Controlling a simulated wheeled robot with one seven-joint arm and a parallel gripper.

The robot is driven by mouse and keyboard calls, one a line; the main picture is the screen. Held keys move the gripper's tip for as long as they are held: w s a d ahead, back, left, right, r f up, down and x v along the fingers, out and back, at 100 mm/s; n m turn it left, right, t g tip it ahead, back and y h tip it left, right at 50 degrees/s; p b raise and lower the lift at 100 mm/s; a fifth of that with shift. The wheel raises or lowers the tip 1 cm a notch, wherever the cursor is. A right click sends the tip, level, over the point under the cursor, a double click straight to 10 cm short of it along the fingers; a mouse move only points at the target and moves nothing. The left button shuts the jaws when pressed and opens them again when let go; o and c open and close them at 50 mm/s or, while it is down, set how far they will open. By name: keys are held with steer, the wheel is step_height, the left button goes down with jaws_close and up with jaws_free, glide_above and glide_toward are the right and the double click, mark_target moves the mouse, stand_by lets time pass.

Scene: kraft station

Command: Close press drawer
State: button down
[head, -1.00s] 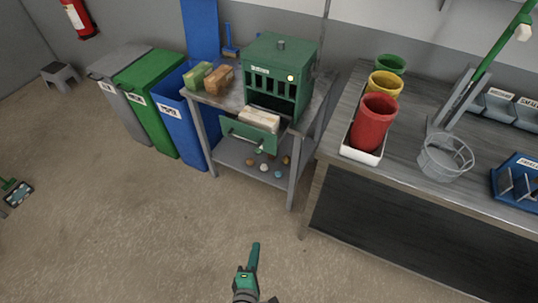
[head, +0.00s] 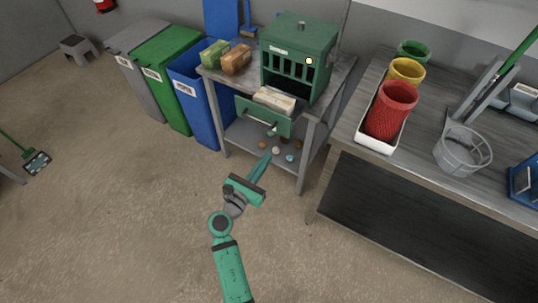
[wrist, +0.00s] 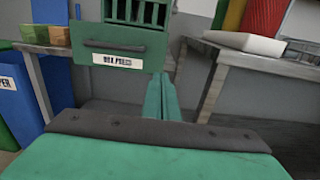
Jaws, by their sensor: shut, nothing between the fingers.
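The green press (head: 300,58) stands on a small metal table. Its drawer (head: 262,115) is pulled out at the front, with a pale block (head: 274,100) lying in it. In the wrist view the drawer front (wrist: 120,54) faces me, with a dark handle (wrist: 114,45) and a label reading "BOX PRESS". My gripper (head: 266,158) is shut and empty. In the head view its tips lie just below the drawer front; I cannot tell whether they touch it. In the wrist view the fingers (wrist: 162,97) point to the right of the drawer front's lower edge.
Green and brown blocks (head: 225,57) sit on the press table (head: 338,82), left of the press. Small balls lie on its lower shelf. Bins (head: 195,92) stand to the left. A workbench (head: 400,165) with coloured cups stands to the right. The floor in front is clear.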

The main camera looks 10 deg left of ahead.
mark_target(287, 131)
steer(key=x, duration=1.2)
steer(key=shift+w+d, duration=0.1)
steer(key=shift+w, duration=0.05)
